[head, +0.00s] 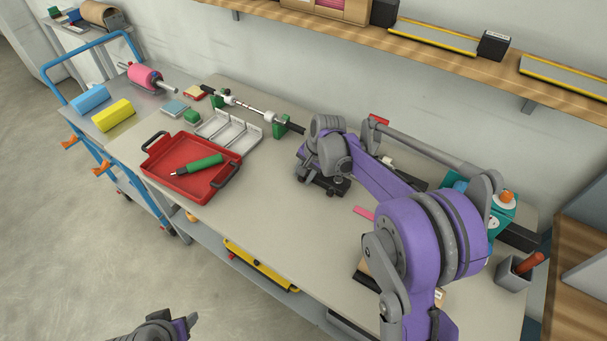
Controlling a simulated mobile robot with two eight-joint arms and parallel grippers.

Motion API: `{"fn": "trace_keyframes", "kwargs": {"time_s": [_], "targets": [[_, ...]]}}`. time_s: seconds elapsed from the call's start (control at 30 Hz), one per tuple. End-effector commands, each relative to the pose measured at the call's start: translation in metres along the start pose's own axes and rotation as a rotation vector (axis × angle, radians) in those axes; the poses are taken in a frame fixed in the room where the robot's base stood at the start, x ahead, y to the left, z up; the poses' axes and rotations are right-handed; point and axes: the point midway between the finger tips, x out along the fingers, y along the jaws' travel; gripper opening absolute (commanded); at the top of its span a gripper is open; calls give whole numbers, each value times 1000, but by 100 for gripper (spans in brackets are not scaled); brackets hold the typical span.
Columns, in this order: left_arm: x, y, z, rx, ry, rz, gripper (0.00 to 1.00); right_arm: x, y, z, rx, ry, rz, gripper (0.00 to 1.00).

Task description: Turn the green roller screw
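A long thin roller shaft (250,108) with white collars and dark ends rests across two green supports at the back of the table. The right green support (281,127) stands near the shaft's dark right end, and the left green support (217,101) is partly hidden. I cannot make out a separate green screw on it. My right gripper (323,186) is low over the table, right of the shaft and apart from it. It points down, and its fingers are too dark and small to read.
A red tray (158,150) holds a green-handled tool (205,163). A white slotted rack (229,132) lies behind it. A blue trolley (93,48) with colored rolls stands left. A teal box (499,214) is right, partly behind my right arm. The table's middle is clear.

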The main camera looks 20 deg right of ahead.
Motion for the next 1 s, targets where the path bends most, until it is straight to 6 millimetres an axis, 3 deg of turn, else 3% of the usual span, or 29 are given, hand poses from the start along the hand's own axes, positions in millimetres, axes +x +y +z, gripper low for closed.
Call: {"fn": "trace_keyframes", "kwargs": {"time_s": [0.37,0.8,1.0], "targets": [[0,0,0,0,0,0,56,-10,0,0,0,0,1,39],[-5,0,-3,0,2,0,56,-91,0,0,1,0,0,39],[-5,0,-4,0,3,0,56,-107,0,0,0,0,1,39]]}}
